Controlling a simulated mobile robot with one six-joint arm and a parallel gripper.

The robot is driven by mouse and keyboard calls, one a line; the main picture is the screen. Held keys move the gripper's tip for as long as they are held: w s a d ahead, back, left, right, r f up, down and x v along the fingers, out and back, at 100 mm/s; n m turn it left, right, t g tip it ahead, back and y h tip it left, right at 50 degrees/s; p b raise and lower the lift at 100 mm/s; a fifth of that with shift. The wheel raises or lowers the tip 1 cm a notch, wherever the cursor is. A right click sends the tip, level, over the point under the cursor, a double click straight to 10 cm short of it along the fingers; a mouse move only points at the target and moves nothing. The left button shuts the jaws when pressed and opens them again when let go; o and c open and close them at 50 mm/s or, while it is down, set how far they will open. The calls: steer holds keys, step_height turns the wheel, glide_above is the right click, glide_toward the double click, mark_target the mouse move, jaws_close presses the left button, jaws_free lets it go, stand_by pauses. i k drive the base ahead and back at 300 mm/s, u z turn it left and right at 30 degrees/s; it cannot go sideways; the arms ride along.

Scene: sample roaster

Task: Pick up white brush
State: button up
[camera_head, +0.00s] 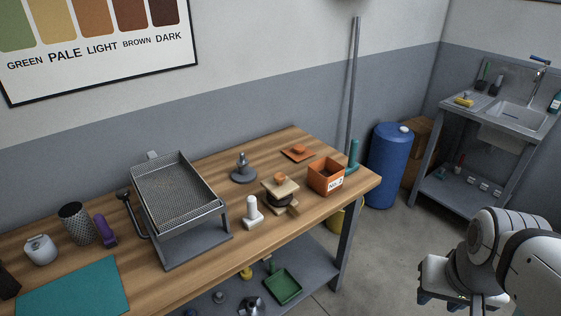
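A white object with an upright rounded handle on a small pale block, which looks like the white brush (252,212), stands on the wooden workbench (205,264) near its front edge. It is right of the mesh tray and left of the small wooden block stack. My gripper (452,299) is at the lower right, over the floor, well to the right of the bench and apart from the brush. My white arm partly hides it and the picture cuts it off. I cannot see whether its fingers are open, and I see nothing held in it.
Near the brush are a mesh tray (175,187) on a stand, a grey tamper-like piece (243,170), a wooden block stack (280,189) and an orange box (325,176). A blue barrel (389,168) and a sink stand (500,117) are at right. Floor between is clear.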

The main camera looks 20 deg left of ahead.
mark_target(254, 219)
steer(key=u, duration=0.4)
steer(key=i, duration=1.05)
steer(key=u, duration=0.3)
steer(key=k, duration=0.8)
steer(key=u, duration=0.2)
steer(key=i, duration=0.8)
steer(key=z, duration=0.05)
